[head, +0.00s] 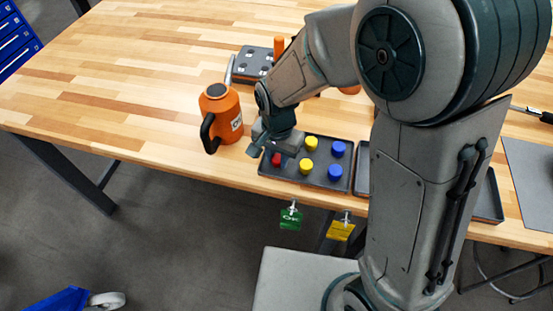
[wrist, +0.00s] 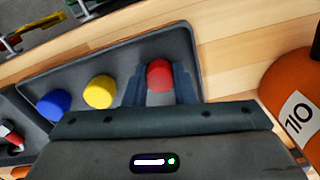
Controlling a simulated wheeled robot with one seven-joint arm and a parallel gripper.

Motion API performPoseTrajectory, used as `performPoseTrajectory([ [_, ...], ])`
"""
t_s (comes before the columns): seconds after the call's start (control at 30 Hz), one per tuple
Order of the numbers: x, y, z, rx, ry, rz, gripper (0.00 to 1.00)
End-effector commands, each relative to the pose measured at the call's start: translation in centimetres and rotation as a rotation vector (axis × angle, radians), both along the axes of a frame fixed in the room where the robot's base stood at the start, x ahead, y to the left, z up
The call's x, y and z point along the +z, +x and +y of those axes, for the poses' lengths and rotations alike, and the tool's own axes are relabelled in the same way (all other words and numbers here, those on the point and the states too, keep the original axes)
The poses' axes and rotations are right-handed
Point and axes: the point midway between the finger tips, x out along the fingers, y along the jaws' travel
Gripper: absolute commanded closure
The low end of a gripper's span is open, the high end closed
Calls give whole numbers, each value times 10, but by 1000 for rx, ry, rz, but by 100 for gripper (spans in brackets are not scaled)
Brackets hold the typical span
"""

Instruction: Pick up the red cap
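The red cap (wrist: 160,75) is a short round piece near the end wall of the dark tray (wrist: 185,40). In the head view the red cap (head: 277,159) shows at the tray's left end, partly covered by my gripper (head: 268,148). In the wrist view my gripper (wrist: 160,85) has one finger on each side of the cap, both very close to it. I cannot tell whether the fingers press on it. The cap appears to be down in the tray, not clearly lifted.
Yellow caps (head: 306,165) and blue caps (head: 335,171) sit in the same tray. An orange jug (head: 222,118) stands close to my gripper on the left. A dark block with pegs (head: 253,63) lies behind. The wooden table (head: 120,75) is clear at the left.

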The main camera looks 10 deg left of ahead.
Motion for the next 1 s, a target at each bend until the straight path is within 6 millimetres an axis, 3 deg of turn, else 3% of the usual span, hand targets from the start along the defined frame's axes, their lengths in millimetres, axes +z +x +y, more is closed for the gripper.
performPoseTrajectory([
  [0.47,7,1,0,0,2,-2,100],
  [0.73,44,1,0,0,4,-5,100],
  [1.0,79,17,-64,-6,2,-4,100],
])
